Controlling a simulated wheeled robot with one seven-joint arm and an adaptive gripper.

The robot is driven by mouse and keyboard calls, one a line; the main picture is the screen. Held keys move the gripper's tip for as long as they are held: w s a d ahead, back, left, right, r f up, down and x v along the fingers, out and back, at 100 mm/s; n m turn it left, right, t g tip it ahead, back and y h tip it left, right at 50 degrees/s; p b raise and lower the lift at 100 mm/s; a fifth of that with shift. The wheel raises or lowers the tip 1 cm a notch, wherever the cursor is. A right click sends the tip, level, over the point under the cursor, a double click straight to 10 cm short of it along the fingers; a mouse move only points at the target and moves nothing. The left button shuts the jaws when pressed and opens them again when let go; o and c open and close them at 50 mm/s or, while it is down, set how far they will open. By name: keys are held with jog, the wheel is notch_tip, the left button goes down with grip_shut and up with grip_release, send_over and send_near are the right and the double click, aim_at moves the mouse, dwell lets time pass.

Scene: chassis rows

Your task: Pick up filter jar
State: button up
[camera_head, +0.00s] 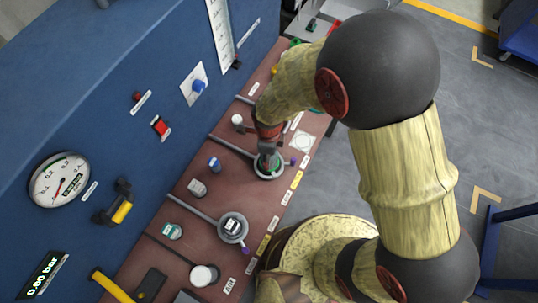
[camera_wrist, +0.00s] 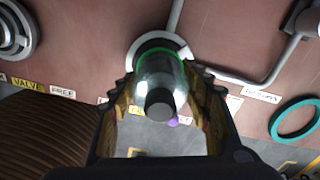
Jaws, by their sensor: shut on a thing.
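The filter jar (camera_wrist: 158,80) is a clear glass cylinder with a green band and a dark round end, seen in the wrist view. My gripper (camera_wrist: 160,92) has a finger on each side of it and is shut on it. In the head view the jar (camera_head: 266,166) shows partly below my gripper (camera_head: 268,150), over a round grey fitting (camera_head: 282,171) on the red-brown bench. The fingers hide part of the jar there. I cannot tell whether the jar still touches the fitting.
A second round fitting (camera_head: 232,240) with a white-labelled part stands nearer on the bench (camera_head: 190,228). Small knobs, pipes and labels lie around. A blue panel with a gauge (camera_head: 58,180) rises at left. In the wrist view a teal ring (camera_wrist: 294,119) lies right.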

notch_tip(320, 180, up, 10)
jog(key=shift+r+p, duration=0.1)
jog(key=shift+p, duration=0.8)
jog(key=shift+f, duration=0.2)
